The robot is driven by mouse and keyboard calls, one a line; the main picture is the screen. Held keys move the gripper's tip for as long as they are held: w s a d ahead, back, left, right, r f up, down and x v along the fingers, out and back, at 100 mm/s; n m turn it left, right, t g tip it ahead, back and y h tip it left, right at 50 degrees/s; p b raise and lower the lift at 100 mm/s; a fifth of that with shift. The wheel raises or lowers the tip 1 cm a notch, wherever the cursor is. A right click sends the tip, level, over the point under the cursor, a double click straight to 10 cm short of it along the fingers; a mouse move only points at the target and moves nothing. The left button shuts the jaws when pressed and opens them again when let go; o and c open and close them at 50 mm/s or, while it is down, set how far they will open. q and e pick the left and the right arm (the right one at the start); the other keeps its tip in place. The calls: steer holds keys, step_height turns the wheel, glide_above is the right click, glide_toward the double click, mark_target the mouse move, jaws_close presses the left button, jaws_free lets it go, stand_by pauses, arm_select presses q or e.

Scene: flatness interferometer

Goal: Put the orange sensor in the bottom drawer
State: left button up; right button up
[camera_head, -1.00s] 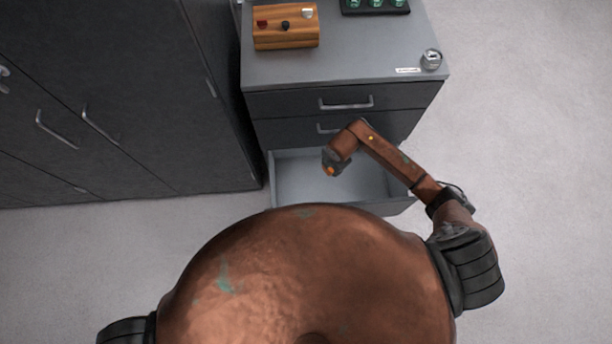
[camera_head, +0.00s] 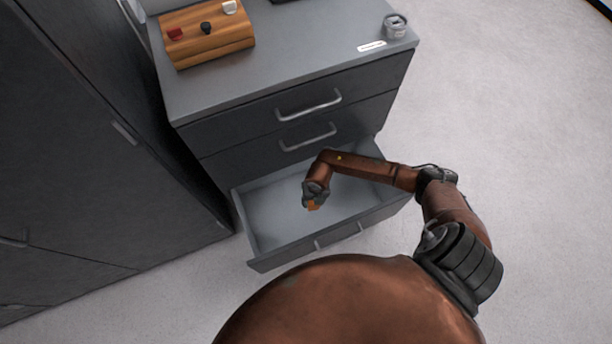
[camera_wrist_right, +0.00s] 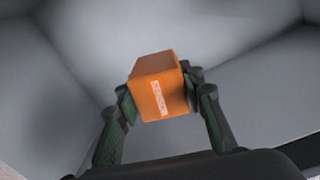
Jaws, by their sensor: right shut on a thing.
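The orange sensor (camera_wrist_right: 158,85) is a small orange block with a white label, held between the fingers of my right gripper (camera_wrist_right: 160,100) in the right wrist view. In the head view the right gripper (camera_head: 314,200) points down over the open bottom drawer (camera_head: 252,232), with a bit of the orange sensor (camera_head: 313,206) showing below it. The drawer is pulled out and its visible floor looks empty. In the wrist view the drawer's grey inside surrounds the sensor. I cannot tell the exact height of the sensor above the drawer floor. My left gripper is not in view.
The grey drawer cabinet (camera_head: 190,147) has two shut drawers above the open one. On its top stand a wooden block with knobs (camera_head: 207,38), a metal can (camera_head: 395,26) and a white label (camera_head: 371,46). A dark cabinet (camera_head: 80,170) stands at the left. Floor is clear at the right.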

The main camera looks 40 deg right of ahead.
steer(key=d+f+n+b, duration=0.25)
steer(key=f+b, duration=0.25)
steer(key=f, duration=0.5)
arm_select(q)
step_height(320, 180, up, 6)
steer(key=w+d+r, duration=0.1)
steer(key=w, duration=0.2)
arm_select(e)
steer(key=b, duration=0.4)
glide_above(318, 215)
step_height(318, 215, down, 7)
steer(key=shift+s+r, duration=0.1)
steer(key=shift+r, duration=0.1)
step_height(318, 215, down, 3)
steer(key=shift+f+b, duration=0.1)
steer(key=shift+b, duration=0.95)
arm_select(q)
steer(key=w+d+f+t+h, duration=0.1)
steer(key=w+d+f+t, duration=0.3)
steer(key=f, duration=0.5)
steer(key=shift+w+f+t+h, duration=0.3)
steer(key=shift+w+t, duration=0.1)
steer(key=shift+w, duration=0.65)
arm_select(e)
steer(key=shift+f, duration=0.15)
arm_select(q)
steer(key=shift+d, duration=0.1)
arm_select(e)
steer(key=o, duration=1.3)
steer(key=shift+f, duration=0.1)
